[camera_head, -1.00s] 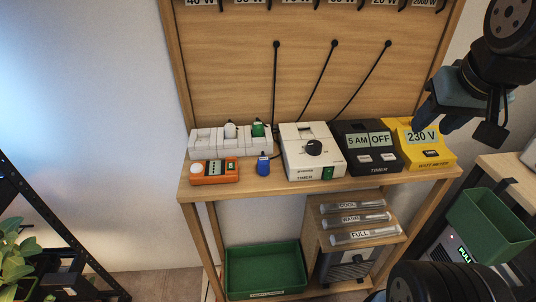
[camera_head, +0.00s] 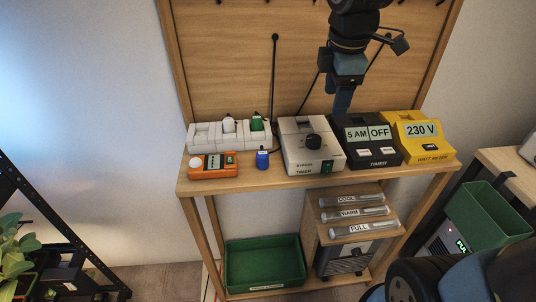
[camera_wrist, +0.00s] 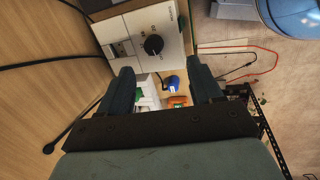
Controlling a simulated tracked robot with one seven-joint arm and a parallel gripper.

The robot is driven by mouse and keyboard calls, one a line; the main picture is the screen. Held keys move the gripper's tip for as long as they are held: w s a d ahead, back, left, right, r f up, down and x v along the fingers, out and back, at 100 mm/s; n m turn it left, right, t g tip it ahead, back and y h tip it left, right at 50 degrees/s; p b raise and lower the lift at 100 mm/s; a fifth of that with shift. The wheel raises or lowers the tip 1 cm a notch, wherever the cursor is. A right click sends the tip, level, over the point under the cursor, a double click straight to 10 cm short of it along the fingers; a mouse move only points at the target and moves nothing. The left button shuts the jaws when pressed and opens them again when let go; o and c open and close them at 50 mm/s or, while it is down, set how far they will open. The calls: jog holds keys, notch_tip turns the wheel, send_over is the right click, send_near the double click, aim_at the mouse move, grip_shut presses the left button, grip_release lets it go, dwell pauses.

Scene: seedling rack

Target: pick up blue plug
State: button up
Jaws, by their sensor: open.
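The blue plug (camera_head: 263,160) stands on the wooden shelf, right of the orange meter and left of the white timer. In the wrist view the blue plug (camera_wrist: 171,84) shows small between my fingers, some distance beyond them. My gripper (camera_head: 341,104) is above the back of the shelf, over the gap between the white timer and the black timer, right of the plug and higher. Its two fingers (camera_wrist: 163,88) are apart with nothing held between them.
A white power strip (camera_head: 229,135) with a white plug and a green plug stands behind. An orange meter (camera_head: 214,166) is left of the blue plug. The white timer (camera_head: 310,148), black timer (camera_head: 367,145) and yellow watt meter (camera_head: 420,138) fill the right. Cords hang from the backboard.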

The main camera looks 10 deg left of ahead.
jog(key=w+a+f+n+g, duration=0.1)
jog(key=w+a+f+n, duration=0.15)
jog(key=a+n, duration=0.55)
jog(key=n+g, duration=0.2)
jog(key=n, duration=0.6)
send_near(263, 151)
notch_tip(263, 151, down, 12)
jog(key=shift+s+r, duration=0.1)
jog(key=shift+c, duration=0.4)
jog(key=c, duration=1)
jog(key=shift+r, duration=0.1)
